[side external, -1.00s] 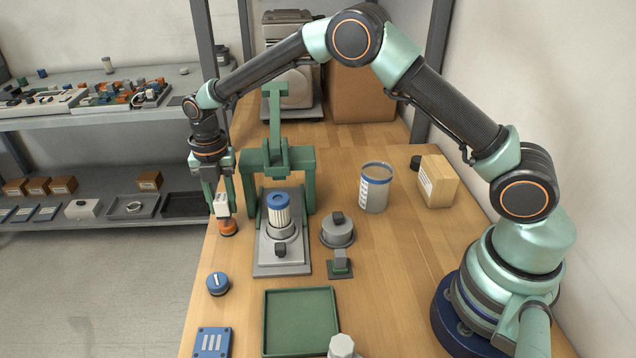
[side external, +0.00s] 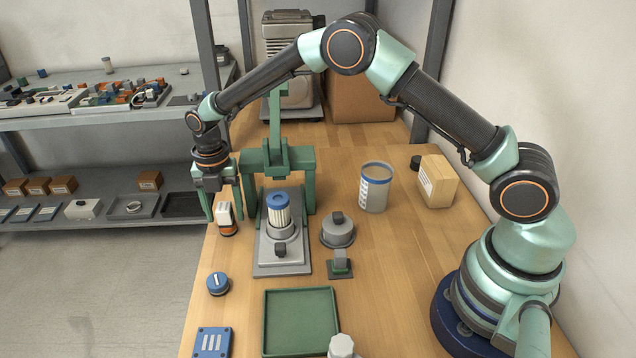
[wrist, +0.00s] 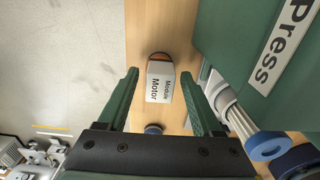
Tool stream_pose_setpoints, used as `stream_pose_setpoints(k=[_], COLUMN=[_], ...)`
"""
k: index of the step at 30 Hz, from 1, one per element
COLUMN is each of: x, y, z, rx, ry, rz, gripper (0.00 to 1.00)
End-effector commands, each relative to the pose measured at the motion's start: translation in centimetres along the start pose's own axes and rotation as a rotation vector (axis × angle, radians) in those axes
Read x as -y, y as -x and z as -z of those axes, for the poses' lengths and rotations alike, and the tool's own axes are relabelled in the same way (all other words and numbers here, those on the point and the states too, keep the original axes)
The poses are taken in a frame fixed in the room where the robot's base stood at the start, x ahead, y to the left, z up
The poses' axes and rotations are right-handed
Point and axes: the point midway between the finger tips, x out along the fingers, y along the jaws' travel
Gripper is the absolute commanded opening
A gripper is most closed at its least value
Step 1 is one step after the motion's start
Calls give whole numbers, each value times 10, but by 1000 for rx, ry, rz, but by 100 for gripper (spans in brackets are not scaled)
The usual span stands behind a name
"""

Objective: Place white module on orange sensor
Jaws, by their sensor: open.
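The white module (side external: 222,212) stands at the left edge of the bench, on top of the orange sensor (side external: 228,232). In the wrist view the module (wrist: 159,86) shows its white labelled face, with the orange sensor (wrist: 160,56) partly hidden behind it. The module looks roughly upright on the sensor; the exact seating is hard to see. My gripper (side external: 222,207) is open around the module. In the wrist view my gripper (wrist: 160,76) has one green finger on each side of it, with a visible gap at least on the left.
The green press (side external: 280,158) with a blue-topped filter (side external: 278,212) stands close to the right of my gripper. A blue knob (side external: 218,284) and an empty green tray (side external: 300,322) lie nearer the front. The bench's left edge is close by.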

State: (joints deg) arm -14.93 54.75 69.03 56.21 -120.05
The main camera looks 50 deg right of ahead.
Motion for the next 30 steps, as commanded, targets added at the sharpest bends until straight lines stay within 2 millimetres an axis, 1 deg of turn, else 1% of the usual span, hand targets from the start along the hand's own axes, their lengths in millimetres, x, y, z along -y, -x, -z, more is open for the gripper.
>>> stream_pose_setpoints(k=[5,15,19,24,26,28,30], x=[-1,-1,-1,0,3,9,20], y=[21,90,108,121,127,138,153], z=[0,-1,0,0,-1,-3,-4], rx=[2,2,2,2,5,12,21], ry=[0,0,0,-7,-32,-98,-206], rz=[-3,-4,-3,-3,-8,-22,-43], gripper=[67,67,67,67,67,67,67])
